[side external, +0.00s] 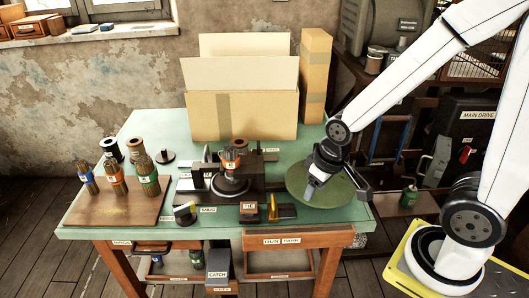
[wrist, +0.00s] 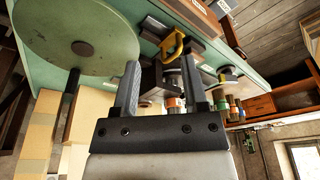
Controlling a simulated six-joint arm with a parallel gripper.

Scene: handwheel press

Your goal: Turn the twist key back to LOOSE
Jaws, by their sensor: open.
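My gripper (side external: 312,188) is open and empty at the right of the green bench, over or near a round green disc. In the wrist view its two fingers (wrist: 160,68) stand apart with nothing gripped between them. A dark knob with a pale yellow face (side external: 185,214) stands at the bench's front by a SNUG label (side external: 208,210); it may be the twist key, but I cannot tell for sure. It also seems to show in the wrist view (wrist: 229,74), right of the fingers. My gripper is well apart from it. No LOOSE label is readable.
The press (side external: 232,185) holds an orange-banded bundle mid-bench. A yellow handle (side external: 284,212) stands at the front edge, right of a labelled block (side external: 249,212). The round green disc (side external: 328,186) fills the right end. Several banded bundles stand on a wooden board (side external: 115,208); cardboard boxes (side external: 240,110) stand behind.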

